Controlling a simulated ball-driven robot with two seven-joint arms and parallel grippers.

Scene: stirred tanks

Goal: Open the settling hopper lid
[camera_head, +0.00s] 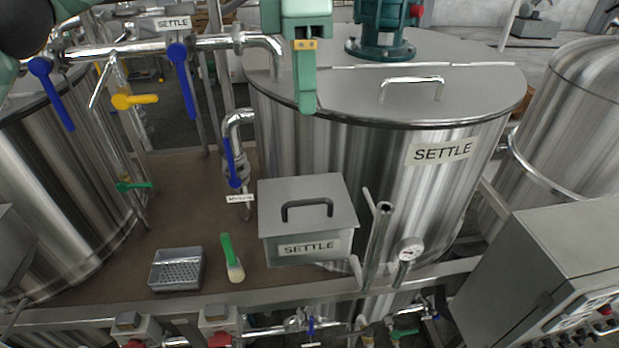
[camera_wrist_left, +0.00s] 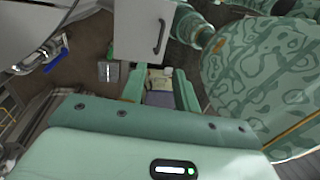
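The settling hopper (camera_head: 337,243) is a grey box with a "SETTLE" label on its front. Its flat grey lid (camera_head: 275,195) lies shut on top, with a black bar handle (camera_head: 307,203) upright in the middle. The hopper lid also shows in the left wrist view (camera_wrist_left: 135,28), with its dark handle (camera_wrist_left: 160,38). My left gripper (camera_head: 306,98) is above and behind the hopper in the head view, apart from the handle. In the wrist view its two fingers (camera_wrist_left: 160,78) are spread with nothing held between them. My right gripper is in neither view.
A large steel tank (camera_head: 340,150) labelled "SETTLE" stands behind the hopper. Pipes with a blue-handled valve (camera_head: 232,165) are on its left. A grey perforated tray (camera_head: 177,268) and a green-handled brush (camera_head: 230,257) lie left of it.

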